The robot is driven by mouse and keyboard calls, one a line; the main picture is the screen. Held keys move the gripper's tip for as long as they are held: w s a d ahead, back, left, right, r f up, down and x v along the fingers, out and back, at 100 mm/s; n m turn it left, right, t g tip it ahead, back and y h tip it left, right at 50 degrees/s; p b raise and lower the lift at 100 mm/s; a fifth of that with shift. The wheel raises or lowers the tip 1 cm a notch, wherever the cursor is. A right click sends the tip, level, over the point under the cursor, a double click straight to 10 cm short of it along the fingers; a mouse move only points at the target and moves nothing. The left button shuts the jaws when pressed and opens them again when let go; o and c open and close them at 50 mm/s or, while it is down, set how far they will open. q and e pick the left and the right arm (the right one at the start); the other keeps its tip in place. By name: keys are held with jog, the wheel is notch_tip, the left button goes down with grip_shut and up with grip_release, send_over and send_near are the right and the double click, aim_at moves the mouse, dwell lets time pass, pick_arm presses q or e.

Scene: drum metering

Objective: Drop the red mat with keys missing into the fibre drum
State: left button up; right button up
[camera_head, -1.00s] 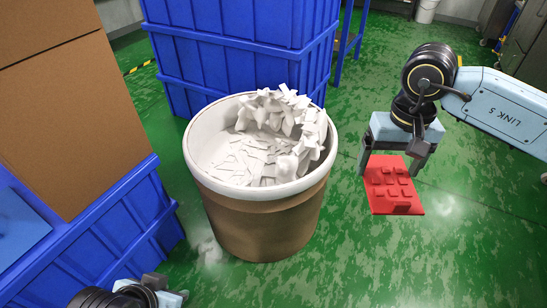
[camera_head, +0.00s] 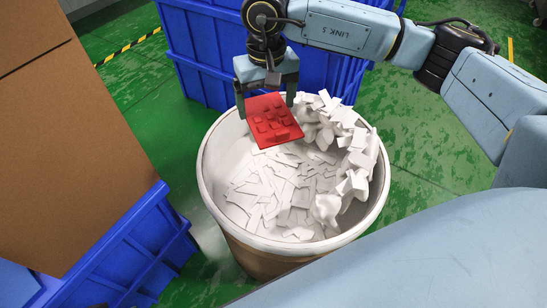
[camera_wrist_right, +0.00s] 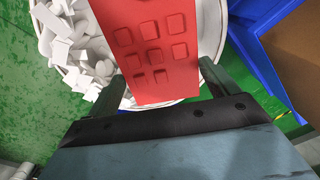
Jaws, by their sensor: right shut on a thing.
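The red mat (camera_head: 272,120) has raised square keys with gaps among them. My right gripper (camera_head: 267,98) is shut on it and holds it above the back left part of the fibre drum's opening. The mat also shows in the right wrist view (camera_wrist_right: 157,50), between the fingers and over the drum. The fibre drum (camera_head: 212,180) has a white rim and brown sides. White flakes and scraps (camera_head: 350,180) lie inside, heaped along its right and back wall. My left gripper is out of view.
Blue crates (camera_head: 205,65) stand behind the drum. At left, a cardboard box (camera_head: 80,150) sits on another blue crate (camera_head: 130,255). Green floor (camera_head: 420,150) is clear right of the drum.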

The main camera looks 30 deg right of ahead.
aim_at(266, 99)
jog(key=w+f+m+p, duration=0.1)
jog(key=w+d+f+m, duration=0.1)
jog(key=w, duration=0.1)
jog(key=shift+d+f+p, duration=0.1)
jog(key=shift+f+p, duration=0.25)
jog(key=shift+p, duration=0.05)
pick_arm(q)
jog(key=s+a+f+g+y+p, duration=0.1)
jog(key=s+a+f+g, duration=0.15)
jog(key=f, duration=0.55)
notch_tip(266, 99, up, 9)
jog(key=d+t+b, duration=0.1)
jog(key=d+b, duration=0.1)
jog(key=b, duration=0.1)
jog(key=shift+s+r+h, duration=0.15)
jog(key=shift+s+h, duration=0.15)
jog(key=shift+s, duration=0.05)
pick_arm(e)
notch_tip(266, 99, down, 10)
jog(key=w+d+m, duration=0.1)
jog(key=d+m, duration=0.1)
jog(key=shift+d+f+m, duration=0.2)
jog(key=shift+m, duration=0.1)
jog(key=o, duration=0.9)
jog(key=shift+c, duration=0.2)
jog(key=shift+r, duration=0.15)
